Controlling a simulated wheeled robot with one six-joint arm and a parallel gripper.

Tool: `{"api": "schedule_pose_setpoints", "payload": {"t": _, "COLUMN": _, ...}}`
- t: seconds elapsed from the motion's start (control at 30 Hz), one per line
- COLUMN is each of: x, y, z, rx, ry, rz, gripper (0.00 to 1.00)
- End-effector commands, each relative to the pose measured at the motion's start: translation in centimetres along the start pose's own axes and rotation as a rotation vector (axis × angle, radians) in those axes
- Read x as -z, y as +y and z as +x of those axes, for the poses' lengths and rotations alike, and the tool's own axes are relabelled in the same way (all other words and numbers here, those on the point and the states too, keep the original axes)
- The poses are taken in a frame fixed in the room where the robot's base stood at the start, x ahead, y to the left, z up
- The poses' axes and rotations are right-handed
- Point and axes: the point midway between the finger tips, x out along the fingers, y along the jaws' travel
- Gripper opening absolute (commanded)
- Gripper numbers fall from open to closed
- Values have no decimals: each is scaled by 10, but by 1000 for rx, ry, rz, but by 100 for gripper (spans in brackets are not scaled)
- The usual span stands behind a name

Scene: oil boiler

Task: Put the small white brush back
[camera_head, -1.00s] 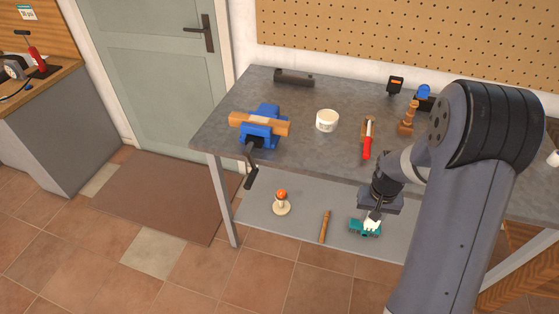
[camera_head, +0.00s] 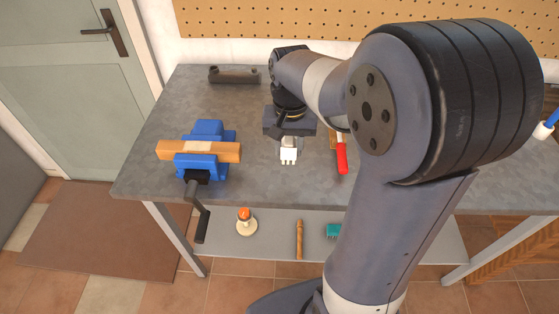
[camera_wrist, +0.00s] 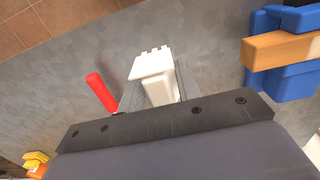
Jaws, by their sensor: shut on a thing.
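My gripper (camera_head: 288,138) is shut on a small white brush (camera_head: 288,155) and holds it over the workbench, between the blue vise and the red-handled tool. In the wrist view the brush (camera_wrist: 152,66) sticks out beyond the fingers, with its notched end facing away from my gripper (camera_wrist: 157,88). How high the brush is above the bench top I cannot tell. The white tub seen on the bench earlier does not show in the head view; my arm and gripper cover that area.
A blue vise (camera_head: 207,135) clamps a wooden block (camera_head: 225,151) at left. A red-handled tool (camera_head: 341,158) lies right of the brush. A dark grey piece (camera_head: 234,75) lies at the back. The lower shelf (camera_head: 270,245) holds a teal object (camera_head: 333,231), a wooden stick (camera_head: 299,239) and an orange-topped item (camera_head: 245,222).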

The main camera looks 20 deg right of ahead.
Motion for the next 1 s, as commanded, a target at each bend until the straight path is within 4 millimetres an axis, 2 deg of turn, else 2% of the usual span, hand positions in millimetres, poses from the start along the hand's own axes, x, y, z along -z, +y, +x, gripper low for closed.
{"api": "schedule_pose_setpoints", "payload": {"t": 0.13, "x": -4, "y": 1, "z": 8, "rx": -1, "ry": -4, "rz": 11, "gripper": 11}}
{"api": "schedule_pose_setpoints", "payload": {"t": 0.33, "x": -4, "y": 1, "z": 44, "rx": -2, "ry": -5, "rz": 11, "gripper": 11}}
{"api": "schedule_pose_setpoints", "payload": {"t": 0.53, "x": -3, "y": 1, "z": 64, "rx": -1, "ry": -3, "rz": 11, "gripper": 11}}
{"api": "schedule_pose_setpoints", "payload": {"t": 0.7, "x": -3, "y": 1, "z": 89, "rx": -1, "ry": -4, "rz": 10, "gripper": 11}}
{"api": "schedule_pose_setpoints", "payload": {"t": 0.8, "x": -3, "y": 1, "z": 96, "rx": -1, "ry": -2, "rz": 10, "gripper": 11}}
{"api": "schedule_pose_setpoints", "payload": {"t": 1.0, "x": -3, "y": 1, "z": 97, "rx": 0, "ry": 0, "rz": 10, "gripper": 11}}
